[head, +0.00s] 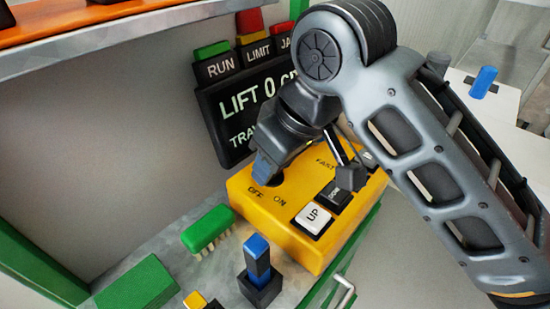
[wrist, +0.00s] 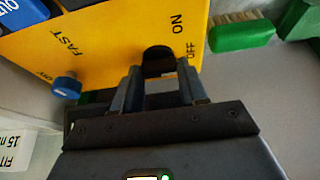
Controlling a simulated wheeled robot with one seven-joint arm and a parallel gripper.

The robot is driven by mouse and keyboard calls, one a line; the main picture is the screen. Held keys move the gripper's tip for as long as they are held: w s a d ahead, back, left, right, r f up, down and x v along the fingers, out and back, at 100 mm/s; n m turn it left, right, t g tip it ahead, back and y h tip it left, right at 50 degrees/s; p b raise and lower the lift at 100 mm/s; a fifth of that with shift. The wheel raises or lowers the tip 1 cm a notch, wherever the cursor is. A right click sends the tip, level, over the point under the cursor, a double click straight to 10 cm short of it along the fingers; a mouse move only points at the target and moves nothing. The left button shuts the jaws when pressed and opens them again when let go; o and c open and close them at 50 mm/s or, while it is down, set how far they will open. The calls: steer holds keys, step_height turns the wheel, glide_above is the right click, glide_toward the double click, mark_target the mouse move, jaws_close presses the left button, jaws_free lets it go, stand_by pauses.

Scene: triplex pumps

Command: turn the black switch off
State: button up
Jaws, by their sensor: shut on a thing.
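The black switch (wrist: 158,58) is a round dark knob on the yellow control box (wrist: 110,45), beside the words ON and OFF in the wrist view. My gripper (wrist: 160,82) has its two fingers on either side of the switch, shut on it. In the head view my gripper (head: 266,170) comes down from above onto the box (head: 255,205), just behind the OFF and ON words. There the switch is mostly hidden by the fingers. I cannot tell which word the switch points to.
A dark display (head: 250,110) stands behind. A green brush (head: 208,228) and a blue-topped part (head: 257,262) stand close in front.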

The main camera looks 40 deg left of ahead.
steer(key=o, duration=0.8)
steer(key=shift+v, duration=3.9)
